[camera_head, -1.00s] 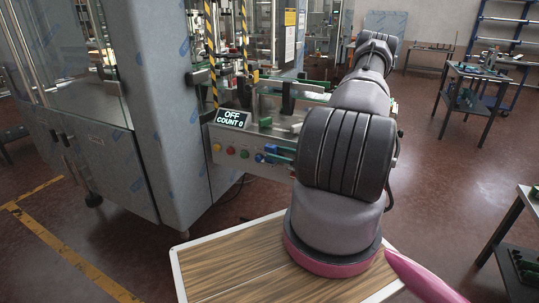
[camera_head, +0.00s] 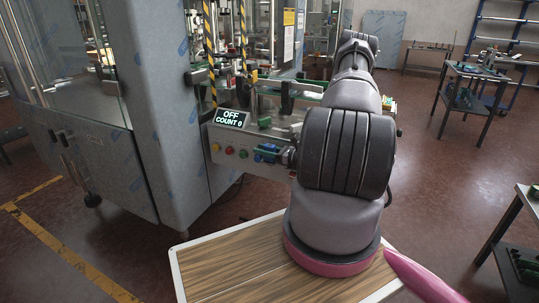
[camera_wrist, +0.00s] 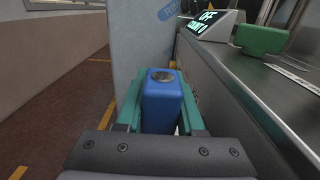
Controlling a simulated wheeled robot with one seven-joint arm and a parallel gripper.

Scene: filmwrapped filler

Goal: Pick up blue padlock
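The blue padlock (camera_wrist: 162,105) shows as an upright blue block with a round grey spot on its top. In the head view the blue padlock (camera_head: 266,153) is at the front of the machine's button panel, left of my arm. My gripper (camera_wrist: 162,92) has teal fingers on both sides of the padlock in the wrist view. They lie very close to its sides, and I cannot tell whether they press on it. The padlock's lower part is hidden behind my gripper's dark palm. My forearm hides most of the gripper in the head view.
The button panel (camera_head: 233,153) has a display (camera_head: 231,118) reading OFF, COUNT 0. A grey machine cabinet (camera_head: 178,120) stands left. A green block (camera_wrist: 262,40) sits on the machine's grey ledge (camera_wrist: 250,80). The floor at right is open, with small tables (camera_head: 470,90) beyond.

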